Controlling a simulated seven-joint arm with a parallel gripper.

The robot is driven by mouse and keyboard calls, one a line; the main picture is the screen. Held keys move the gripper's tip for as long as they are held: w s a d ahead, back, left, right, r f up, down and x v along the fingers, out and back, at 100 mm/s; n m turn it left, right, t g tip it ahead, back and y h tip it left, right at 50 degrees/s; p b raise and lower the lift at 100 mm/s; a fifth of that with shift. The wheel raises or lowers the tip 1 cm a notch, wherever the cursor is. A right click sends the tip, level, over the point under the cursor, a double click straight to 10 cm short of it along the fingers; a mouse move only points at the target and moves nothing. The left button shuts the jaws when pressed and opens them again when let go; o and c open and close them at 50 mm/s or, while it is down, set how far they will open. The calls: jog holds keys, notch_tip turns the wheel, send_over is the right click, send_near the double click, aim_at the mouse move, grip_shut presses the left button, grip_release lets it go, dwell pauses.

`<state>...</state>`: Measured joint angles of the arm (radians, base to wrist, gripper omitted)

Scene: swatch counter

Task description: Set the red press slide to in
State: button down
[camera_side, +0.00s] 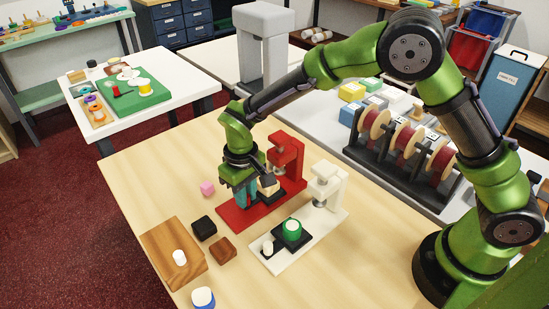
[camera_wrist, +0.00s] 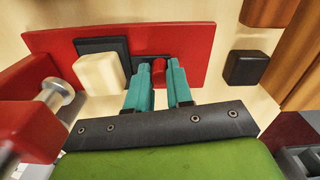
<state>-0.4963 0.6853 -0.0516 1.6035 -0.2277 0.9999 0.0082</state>
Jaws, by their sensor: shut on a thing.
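The red press (camera_side: 289,158) stands on the wooden table with its long red base (camera_wrist: 205,42) lying flat. Its black slide (camera_wrist: 88,46) carries a cream block (camera_wrist: 98,73), which also shows in the side view (camera_side: 268,184). My gripper (camera_wrist: 159,88) is low over the base, its teal fingers shut on the slide's red knob (camera_wrist: 159,70). In the side view my gripper (camera_side: 245,200) hides the knob. The slide sits farther toward its column than the white press's slide does. The silver ram (camera_wrist: 56,93) is at the block's left in the wrist view; exact alignment is unclear.
A black block (camera_side: 204,227), a brown block (camera_side: 222,249), a pink cube (camera_side: 207,188) and a wooden board (camera_side: 160,247) lie nearby.

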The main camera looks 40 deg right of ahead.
jog(key=c, duration=1)
grip_release()
jog(key=shift+r, duration=0.1)
notch_tip(320, 180, up, 17)
jog(key=shift+a, duration=0.1)
